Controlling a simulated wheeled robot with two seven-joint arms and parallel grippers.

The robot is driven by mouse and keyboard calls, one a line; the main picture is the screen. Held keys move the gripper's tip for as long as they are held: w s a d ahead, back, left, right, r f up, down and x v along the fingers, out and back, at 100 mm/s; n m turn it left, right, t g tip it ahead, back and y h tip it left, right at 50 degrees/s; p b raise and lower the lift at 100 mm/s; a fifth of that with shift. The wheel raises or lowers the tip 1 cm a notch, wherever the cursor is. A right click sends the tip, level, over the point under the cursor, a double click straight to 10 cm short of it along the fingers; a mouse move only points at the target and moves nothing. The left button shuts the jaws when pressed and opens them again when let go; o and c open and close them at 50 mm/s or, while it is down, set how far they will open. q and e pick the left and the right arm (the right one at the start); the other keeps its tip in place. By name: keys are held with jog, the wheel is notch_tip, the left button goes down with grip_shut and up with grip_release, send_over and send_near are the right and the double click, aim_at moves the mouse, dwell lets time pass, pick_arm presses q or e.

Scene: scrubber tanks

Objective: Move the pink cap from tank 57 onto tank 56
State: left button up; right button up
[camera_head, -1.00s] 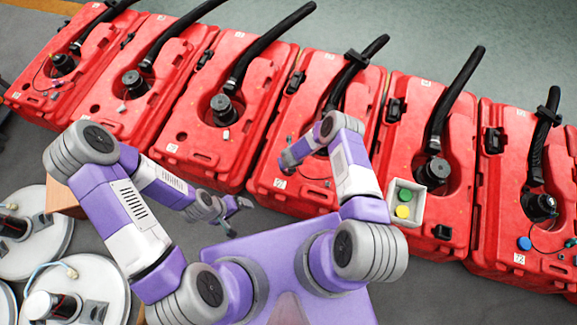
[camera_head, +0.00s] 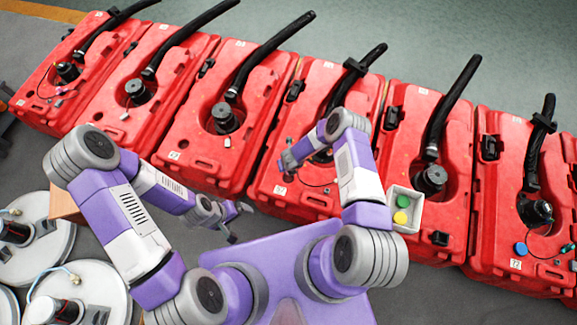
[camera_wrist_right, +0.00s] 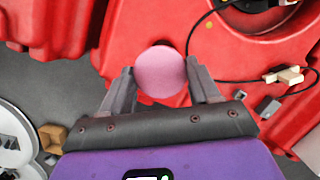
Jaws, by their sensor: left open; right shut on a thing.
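The pink cap (camera_wrist_right: 160,72) is held between the two fingers of my right gripper (camera_wrist_right: 161,84) in the right wrist view. It is seen from above, over or on a red tank surface; I cannot tell whether it touches it. In the head view my right gripper (camera_head: 288,162) is over the near left part of the fourth red tank from the left (camera_head: 300,110), and the cap is hidden there. My left gripper (camera_head: 240,222) is open and empty over the floor in front of the tanks. The tank number labels are too small to read surely.
Other red tanks (camera_head: 200,120) with black hoses stand in a row. A small white box (camera_head: 406,210) with green and yellow caps sits near the fifth tank. A loose black cable and pale connector (camera_wrist_right: 290,76) lie near my right gripper. White round lids (camera_head: 85,280) are at lower left.

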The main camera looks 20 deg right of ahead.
jog(key=shift+r+p, duration=0.45)
jog(key=shift+r, duration=0.2)
dwell(0.4)
jog(key=shift+r+p, duration=1.9)
jog(key=shift+r, duration=0.45)
